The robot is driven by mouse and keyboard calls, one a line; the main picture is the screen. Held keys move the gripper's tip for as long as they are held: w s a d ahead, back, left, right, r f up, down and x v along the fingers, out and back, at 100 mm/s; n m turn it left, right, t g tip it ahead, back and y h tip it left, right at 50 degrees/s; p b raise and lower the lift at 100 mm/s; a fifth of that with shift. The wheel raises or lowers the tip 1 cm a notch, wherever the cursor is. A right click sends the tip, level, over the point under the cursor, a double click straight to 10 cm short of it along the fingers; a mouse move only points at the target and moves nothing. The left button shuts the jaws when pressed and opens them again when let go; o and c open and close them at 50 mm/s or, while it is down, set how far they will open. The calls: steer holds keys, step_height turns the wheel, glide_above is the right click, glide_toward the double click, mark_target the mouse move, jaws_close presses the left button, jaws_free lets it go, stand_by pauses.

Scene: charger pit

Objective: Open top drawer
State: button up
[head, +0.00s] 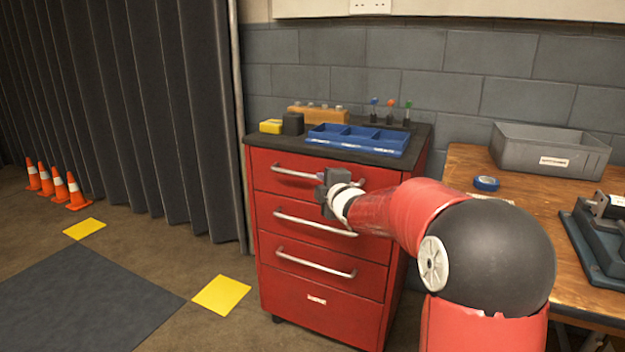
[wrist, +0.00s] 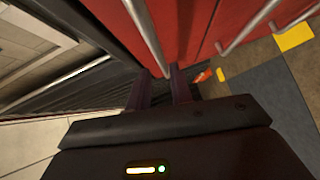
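The red cabinet (head: 318,305) stands against the wall, its drawer fronts looking flush. The top drawer (head: 268,182) has a silver bar handle (head: 290,173), partly hidden by my gripper (head: 322,187). In the wrist view the top handle (wrist: 146,37) runs down to the space between my fingertips (wrist: 163,74). The two fingers are apart, with a gap between them. I cannot tell whether either finger touches the bar. The second drawer's handle (wrist: 248,28) lies to the right in the wrist view, clear of the fingers.
A blue tray (head: 357,151) and small items sit on the cabinet's top. A wooden workbench (head: 468,160) with a grey bin (head: 550,160) stands right. Orange cones (head: 75,192) line the dark curtain (head: 140,110). The floor before the cabinet's left side is clear.

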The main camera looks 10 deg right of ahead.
mark_target(315, 178)
steer(key=x, duration=0.6)
steer(key=shift+w+f+p, duration=0.1)
steer(key=shift+w+p, duration=0.25)
jaws_close()
steer(key=shift+a, duration=0.1)
